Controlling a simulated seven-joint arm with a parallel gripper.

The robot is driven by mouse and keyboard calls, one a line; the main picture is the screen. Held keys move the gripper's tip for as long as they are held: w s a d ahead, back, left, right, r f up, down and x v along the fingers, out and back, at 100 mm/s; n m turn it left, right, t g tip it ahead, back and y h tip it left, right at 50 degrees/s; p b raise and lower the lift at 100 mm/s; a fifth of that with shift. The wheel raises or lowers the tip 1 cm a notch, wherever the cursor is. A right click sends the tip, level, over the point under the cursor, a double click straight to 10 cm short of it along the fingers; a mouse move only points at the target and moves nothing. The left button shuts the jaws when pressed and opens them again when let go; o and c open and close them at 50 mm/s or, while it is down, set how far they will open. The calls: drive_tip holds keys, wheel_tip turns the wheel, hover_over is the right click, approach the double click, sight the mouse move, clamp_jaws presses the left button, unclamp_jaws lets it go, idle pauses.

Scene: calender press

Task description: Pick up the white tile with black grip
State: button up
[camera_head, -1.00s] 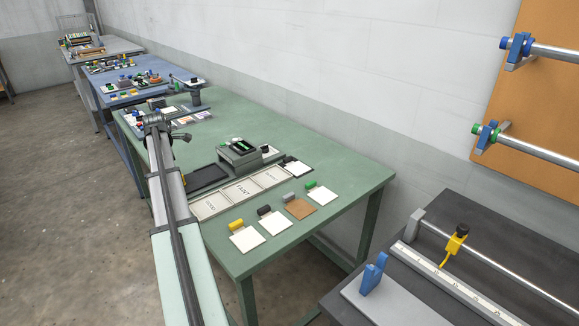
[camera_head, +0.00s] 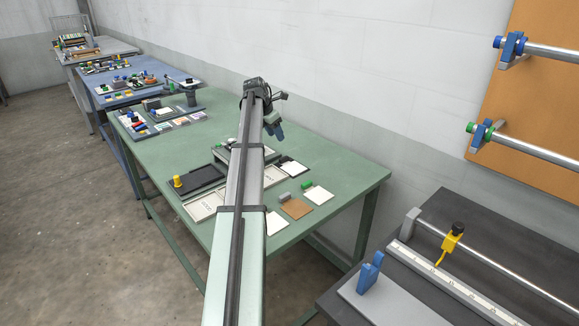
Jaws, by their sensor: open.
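A white tile (camera_head: 278,223) lies in the front row on the green table, partly covered by my arm; its black grip, seen earlier, is hidden behind the arm. My gripper (camera_head: 275,131) hangs at the far end of my arm, above the table and well behind the tile row. It is open, and I see nothing in it. A second white piece (camera_head: 293,167) with a dark edge and a black part lies beside the press (camera_head: 235,152). Which of the two white pieces is meant cannot be told from this view.
A brown tile (camera_head: 296,208) with a grey grip and a white tile (camera_head: 319,195) with a green grip lie to the right. A yellow knob (camera_head: 178,182) stands on a dark plate. The green table's (camera_head: 340,170) right side is clear. My arm hides the row's left end.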

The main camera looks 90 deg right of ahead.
hover_over(285, 157)
drive_tip(key=w+a, duration=0.1)
drive_tip(key=a, duration=0.1)
drive_tip(key=f, duration=0.7)
drive_tip(key=shift+w+f, duration=0.15)
drive_tip(key=shift+w, duration=0.05)
drive_tip(key=shift+d+x, duration=0.2)
drive_tip(key=shift+x, duration=2.5)
drive_tip(key=shift+w, duration=0.2)
clamp_jaws()
